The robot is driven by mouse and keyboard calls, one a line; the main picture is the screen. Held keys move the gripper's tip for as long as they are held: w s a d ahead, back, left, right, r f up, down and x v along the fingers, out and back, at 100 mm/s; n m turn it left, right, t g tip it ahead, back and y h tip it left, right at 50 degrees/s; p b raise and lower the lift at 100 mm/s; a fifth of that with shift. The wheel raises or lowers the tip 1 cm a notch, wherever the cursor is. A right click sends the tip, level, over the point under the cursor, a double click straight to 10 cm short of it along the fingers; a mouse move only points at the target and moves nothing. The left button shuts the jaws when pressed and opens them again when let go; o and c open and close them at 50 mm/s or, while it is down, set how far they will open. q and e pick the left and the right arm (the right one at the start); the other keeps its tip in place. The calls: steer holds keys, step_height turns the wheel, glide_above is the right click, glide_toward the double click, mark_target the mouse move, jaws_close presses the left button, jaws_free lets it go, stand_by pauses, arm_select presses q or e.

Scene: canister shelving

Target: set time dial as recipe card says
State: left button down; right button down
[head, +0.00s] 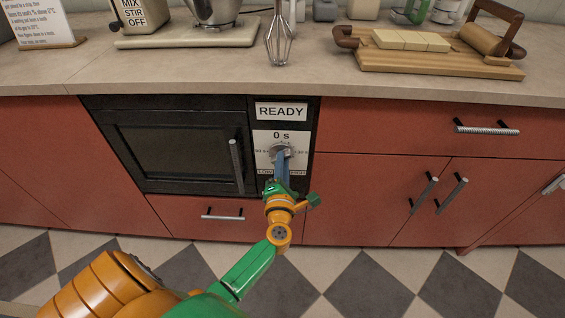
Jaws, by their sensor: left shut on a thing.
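The time dial (279,149) sits on the white panel to the right of the black oven door. The label above it reads "0 s", and a sign (282,111) higher up reads "READY". My left gripper (281,162) is at the dial from below, shut on its knob; the fingers hide part of the dial and of the lettering under it. The recipe card (46,20) stands on a wooden holder at the counter's far left; its top is cut off and its small text is hard to read. My right gripper is not in view.
The oven's vertical handle (236,166) is just left of the dial. A whisk (280,43) is near the counter edge above. A wooden board (435,60) with a rolling pin lies at right. Red cabinets with metal handles flank the oven.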

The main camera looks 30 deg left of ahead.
arm_select(q)
steer(key=c, duration=0.8)
jaws_free()
steer(key=shift+s, duration=0.1)
steer(key=v, duration=0.7)
steer(key=shift+f, duration=0.1)
